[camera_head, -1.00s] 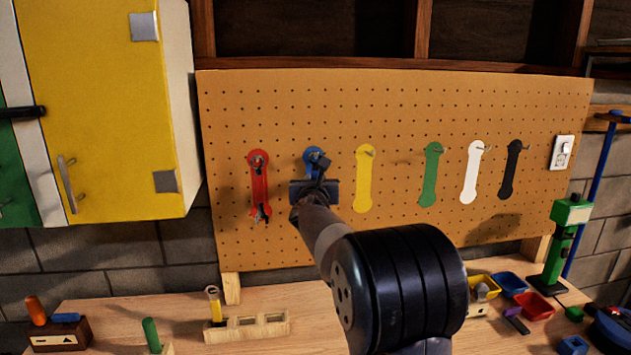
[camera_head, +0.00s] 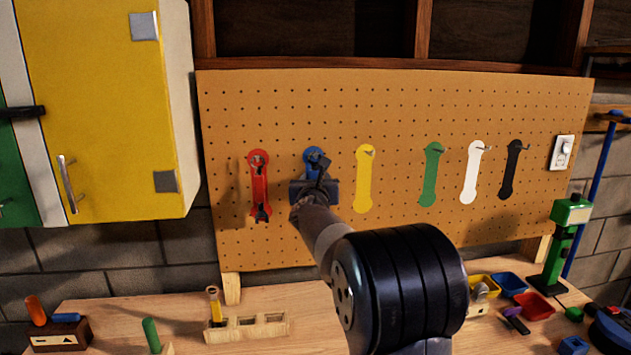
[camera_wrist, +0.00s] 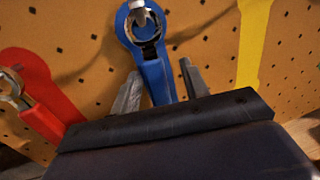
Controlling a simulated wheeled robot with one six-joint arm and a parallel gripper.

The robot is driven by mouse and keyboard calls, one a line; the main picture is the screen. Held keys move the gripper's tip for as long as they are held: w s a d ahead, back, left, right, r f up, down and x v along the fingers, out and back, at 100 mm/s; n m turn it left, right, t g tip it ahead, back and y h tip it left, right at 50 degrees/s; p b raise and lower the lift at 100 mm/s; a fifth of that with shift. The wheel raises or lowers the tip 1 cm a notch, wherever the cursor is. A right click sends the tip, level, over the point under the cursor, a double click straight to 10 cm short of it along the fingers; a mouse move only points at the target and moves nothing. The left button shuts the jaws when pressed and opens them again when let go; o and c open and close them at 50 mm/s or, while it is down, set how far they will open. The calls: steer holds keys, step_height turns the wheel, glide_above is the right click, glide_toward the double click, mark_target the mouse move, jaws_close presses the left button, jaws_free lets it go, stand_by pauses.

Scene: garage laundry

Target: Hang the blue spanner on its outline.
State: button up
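The blue spanner (camera_wrist: 158,78) is at the blue outline (camera_wrist: 181,14) on the pegboard. Its metal ring is around the hook (camera_wrist: 140,14) in the wrist view. In the head view its top (camera_head: 314,155) shows above my gripper (camera_head: 318,180), which hides the lower part. In the wrist view my gripper (camera_wrist: 160,85) has one finger on each side of the blue handle. The fingers stand apart, with narrow gaps between them and the handle. The spanner's lower end is hidden behind the gripper body.
A red spanner (camera_head: 260,187) hangs on its hook just left. Yellow (camera_head: 364,185), green (camera_head: 431,180), white (camera_head: 471,178) and black (camera_head: 510,175) outlines with hooks lie to the right. The workbench below holds a wooden rack (camera_head: 247,328) and small bins (camera_head: 532,305).

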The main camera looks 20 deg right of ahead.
steer(key=shift+o, duration=0.2)
steer(key=shift+s, duration=0.1)
steer(key=b+v, duration=0.3)
steer(key=v, duration=0.7)
steer(key=shift+s+a, duration=0.15)
steer(key=shift+s, duration=0.15)
steer(key=p+x, duration=0.2)
steer(key=x, duration=0.7)
steer(key=shift+w, duration=0.25)
stand_by(0.3)
